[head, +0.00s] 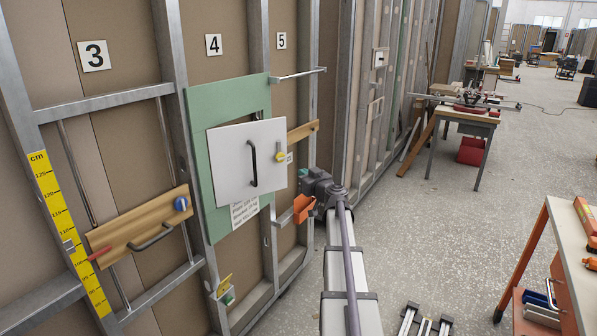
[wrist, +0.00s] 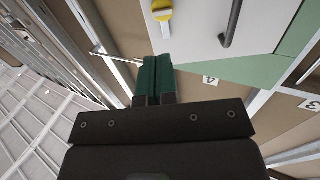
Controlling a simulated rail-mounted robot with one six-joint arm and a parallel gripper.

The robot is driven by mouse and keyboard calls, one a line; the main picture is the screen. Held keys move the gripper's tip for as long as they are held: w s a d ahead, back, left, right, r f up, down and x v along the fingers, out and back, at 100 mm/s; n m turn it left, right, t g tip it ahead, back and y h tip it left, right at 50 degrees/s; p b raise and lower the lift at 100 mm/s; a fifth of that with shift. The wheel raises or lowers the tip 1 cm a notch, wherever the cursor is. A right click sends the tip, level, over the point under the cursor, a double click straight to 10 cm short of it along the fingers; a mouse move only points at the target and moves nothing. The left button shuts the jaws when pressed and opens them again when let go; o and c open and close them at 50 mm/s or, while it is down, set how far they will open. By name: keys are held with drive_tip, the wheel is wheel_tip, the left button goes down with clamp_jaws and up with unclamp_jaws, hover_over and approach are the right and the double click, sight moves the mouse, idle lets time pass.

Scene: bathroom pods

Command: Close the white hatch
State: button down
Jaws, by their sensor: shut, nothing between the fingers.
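The white hatch (head: 225,172) is a square panel with a black bar handle (head: 253,163) and a yellow knob (head: 280,157). It stands swung out from the opening in the green board (head: 217,98). Bare brown backing shows in the opening above it, and its right edge reaches past the board. In the wrist view the hatch (wrist: 192,22) is at the top, with its handle (wrist: 231,25) and yellow knob (wrist: 161,12). My gripper (wrist: 156,62) is shut and empty, its green fingertips just below the knob in that picture; contact is not visible.
A wooden rail with a blue knob (head: 181,204) is left of the hatch. A metal bar (head: 298,74) juts out at upper right of the green board. An orange holder (head: 303,208) is beside my wrist. A workbench (head: 575,235) stands at the right; the floor between is mostly clear.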

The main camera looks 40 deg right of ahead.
sight(283, 160)
drive_tip(key=w, duration=0.4)
drive_tip(key=w+d, duration=0.1)
drive_tip(key=w, duration=0.7)
drive_tip(key=shift+w+d, duration=0.15)
drive_tip(key=shift+d, duration=0.25)
